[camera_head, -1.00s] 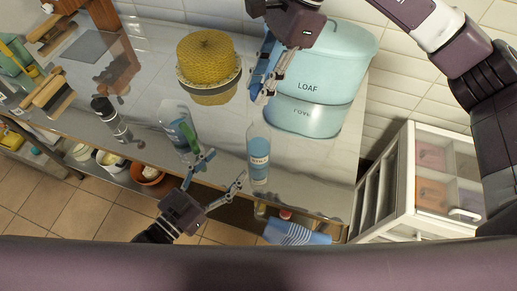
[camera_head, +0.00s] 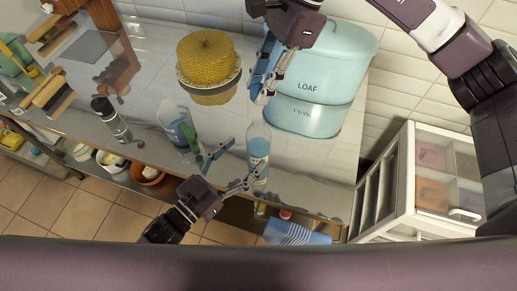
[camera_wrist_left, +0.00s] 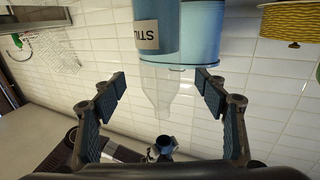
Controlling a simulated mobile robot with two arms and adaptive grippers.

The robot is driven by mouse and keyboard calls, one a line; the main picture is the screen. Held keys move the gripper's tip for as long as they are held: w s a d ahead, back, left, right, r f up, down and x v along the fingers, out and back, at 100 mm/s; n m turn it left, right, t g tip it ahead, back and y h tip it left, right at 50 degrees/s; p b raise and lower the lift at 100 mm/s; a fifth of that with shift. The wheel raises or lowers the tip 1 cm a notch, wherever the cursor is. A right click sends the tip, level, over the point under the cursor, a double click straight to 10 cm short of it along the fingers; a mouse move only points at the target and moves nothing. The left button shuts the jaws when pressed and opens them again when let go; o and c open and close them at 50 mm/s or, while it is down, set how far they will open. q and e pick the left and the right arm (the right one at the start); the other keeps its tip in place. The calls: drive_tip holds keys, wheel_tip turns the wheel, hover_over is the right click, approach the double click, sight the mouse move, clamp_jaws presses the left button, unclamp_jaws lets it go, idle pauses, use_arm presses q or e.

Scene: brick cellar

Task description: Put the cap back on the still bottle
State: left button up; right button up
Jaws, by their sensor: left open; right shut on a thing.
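My right gripper (camera_head: 262,92) is above and behind the bottle, fingers together. A small dark blue round piece (camera_wrist_left: 165,143), apparently the cap, shows at it in the left wrist view; in the head view it is hidden.
The counter's front edge (camera_head: 310,212) is near.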

use_arm(q)
drive_tip(key=x, duration=0.6)
drive_tip(key=shift+w+d, duration=0.1)
drive_tip(key=shift+d, duration=0.1)
drive_tip(key=shift+c, duration=0.6)
drive_tip(key=c, duration=1.7)
use_arm(e)
hover_over(254, 122)
drive_tip(key=d, duration=0.2)
drive_tip(key=shift+w+a+f, duration=0.15)
drive_tip(key=shift+f, duration=1.1)
drive_tip(key=shift+w+a+f, duration=0.1)
drive_tip(key=shift+f, duration=1.1)
drive_tip(key=shift+f, duration=0.9)
use_arm(q)
clamp_jaws()
use_arm(e)
drive_tip(key=shift+f, duration=0.6)
